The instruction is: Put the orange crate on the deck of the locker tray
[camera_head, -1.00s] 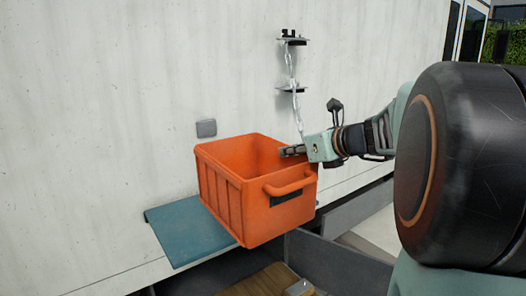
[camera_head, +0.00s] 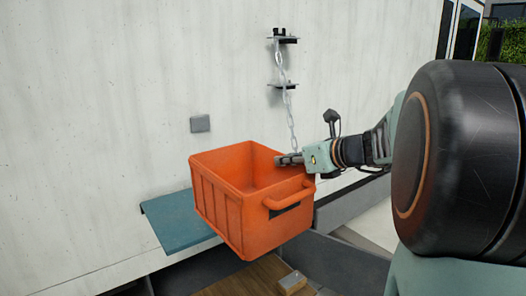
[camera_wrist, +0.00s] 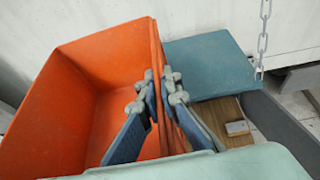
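The orange crate (camera_head: 228,207) is empty, open at the top and slightly tilted in the head view. My gripper (camera_head: 290,159) is at its right rim. The wrist view shows my gripper (camera_wrist: 167,82) shut on a wall of the crate (camera_wrist: 85,75), one finger inside and one outside. The flat teal deck of the locker tray (camera_head: 176,222) juts from the pale wall, left of and partly behind the crate. In the wrist view, the bare deck (camera_wrist: 210,62) is right of the gripped wall. I cannot tell whether the crate touches it.
A chain (camera_head: 289,115) hangs from brackets on the pale wall (camera_head: 100,100). A small grey plate (camera_head: 200,124) is fixed above the crate. Below are grey rails (camera_head: 340,263) and a wooden board (camera_head: 245,279) with a small block (camera_head: 292,283) on it.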

